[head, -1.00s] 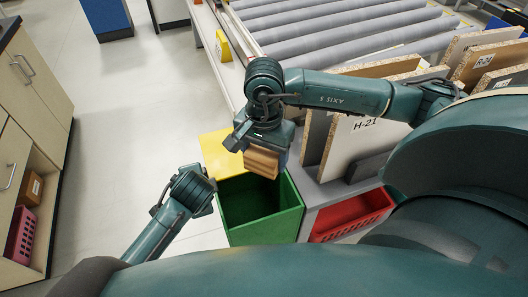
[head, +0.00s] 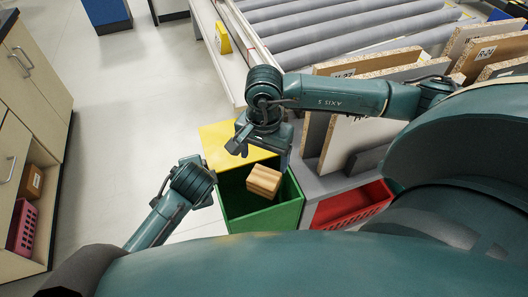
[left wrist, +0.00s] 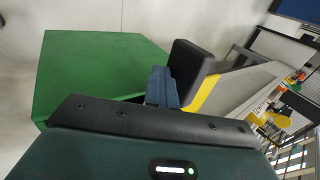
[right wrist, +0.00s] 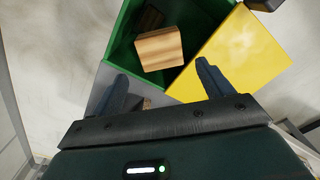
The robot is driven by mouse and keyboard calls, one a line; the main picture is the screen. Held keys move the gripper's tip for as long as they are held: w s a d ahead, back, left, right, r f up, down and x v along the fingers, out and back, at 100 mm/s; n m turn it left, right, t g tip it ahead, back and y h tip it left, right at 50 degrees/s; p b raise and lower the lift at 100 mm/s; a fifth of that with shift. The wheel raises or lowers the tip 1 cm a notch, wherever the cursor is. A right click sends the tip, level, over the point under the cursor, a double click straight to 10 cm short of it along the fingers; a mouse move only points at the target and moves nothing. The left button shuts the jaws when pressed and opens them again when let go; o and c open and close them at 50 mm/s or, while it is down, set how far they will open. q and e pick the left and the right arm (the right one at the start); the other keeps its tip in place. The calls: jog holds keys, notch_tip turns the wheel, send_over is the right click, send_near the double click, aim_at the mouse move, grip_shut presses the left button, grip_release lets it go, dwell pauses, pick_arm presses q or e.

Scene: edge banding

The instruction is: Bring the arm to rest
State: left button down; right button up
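My right gripper (head: 238,146) is above the yellow lid and the green bin. In the right wrist view (right wrist: 163,88) its two fingers are wide apart with nothing held between them. A wooden block (head: 264,182) is below it, apart from the fingers, within the opening of the green bin (head: 275,222). The block also shows in the right wrist view (right wrist: 159,48); I cannot tell if it rests on the bottom. My left gripper (head: 208,178) is at the bin's left side, empty. In the left wrist view its fingers (left wrist: 162,87) look close together.
A yellow panel (head: 222,140) adjoins the green bin's far side. A red bin (head: 350,205) stands to the right, below upright boards (head: 350,140). A roller conveyor (head: 340,30) lies behind. Cabinets (head: 25,100) stand at the left; the floor between is clear.

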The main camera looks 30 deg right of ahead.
pick_arm(q)
jog(key=shift+w+r, duration=0.1)
jog(key=shift+w, duration=0.05)
pick_arm(e)
jog(key=shift+o, duration=1.3)
notch_tip(320, 180, up, 12)
dwell(0.7)
pick_arm(q)
jog(key=shift+s+a, duration=1.1)
jog(key=shift+s, duration=3.7)
jog(key=shift+s+a, duration=1.1)
jog(key=shift+s, duration=3.7)
notch_tip(320, 180, up, 10)
